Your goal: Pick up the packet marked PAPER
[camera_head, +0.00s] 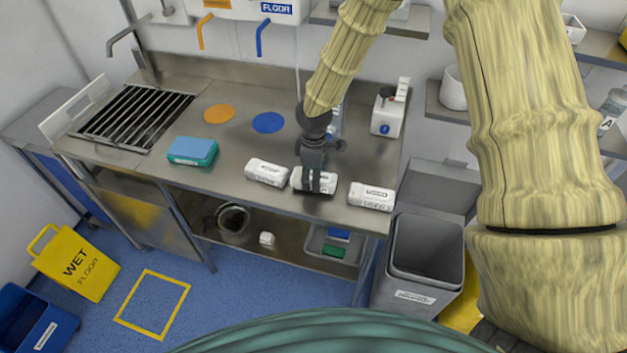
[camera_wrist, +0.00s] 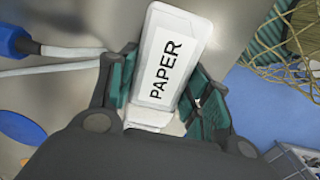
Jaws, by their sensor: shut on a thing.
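The white packet marked PAPER (camera_wrist: 168,70) is between the two fingers of my gripper (camera_wrist: 165,105) in the wrist view, its label facing the camera. In the head view my gripper (camera_head: 316,180) points down at the front of the steel counter, shut on the middle packet (camera_head: 299,179), which it partly covers. I cannot tell whether the packet touches the counter or is just above it. Two similar white packets lie to either side: one on the left (camera_head: 266,172) and one on the right (camera_head: 371,196).
A grey bin (camera_head: 425,255) stands at the counter's right end. A yellow WET FLOOR sign (camera_head: 76,263) stands on the floor.

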